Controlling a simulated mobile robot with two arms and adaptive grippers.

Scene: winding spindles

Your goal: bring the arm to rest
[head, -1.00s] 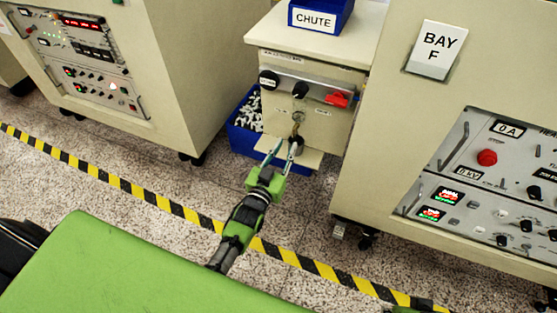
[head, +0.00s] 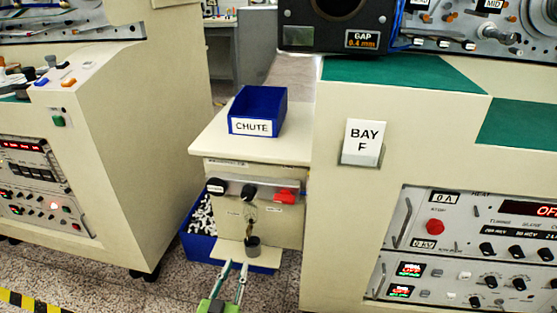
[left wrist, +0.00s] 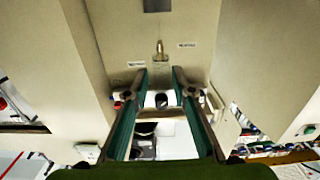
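My left gripper (head: 236,264) reaches in from the bottom of the head view. Its two fingers are apart with nothing between the tips, just in front of the small ledge (head: 222,253) on the cream chute cabinet (head: 285,237). A dark cup-like piece (head: 252,247) stands on that ledge under a brass nozzle (head: 250,226). In the left wrist view, the open gripper (left wrist: 160,76) frames the dark piece (left wrist: 161,100), and the nozzle (left wrist: 160,50) is beyond the tips. My right gripper is not in view.
A blue bin (head: 191,245) with small white and dark parts stands left of the cabinet. A blue CHUTE tray (head: 258,108) sits on top. Large consoles flank both sides, with the BAY F sign (head: 363,140) on the right one. Floor shows at lower left.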

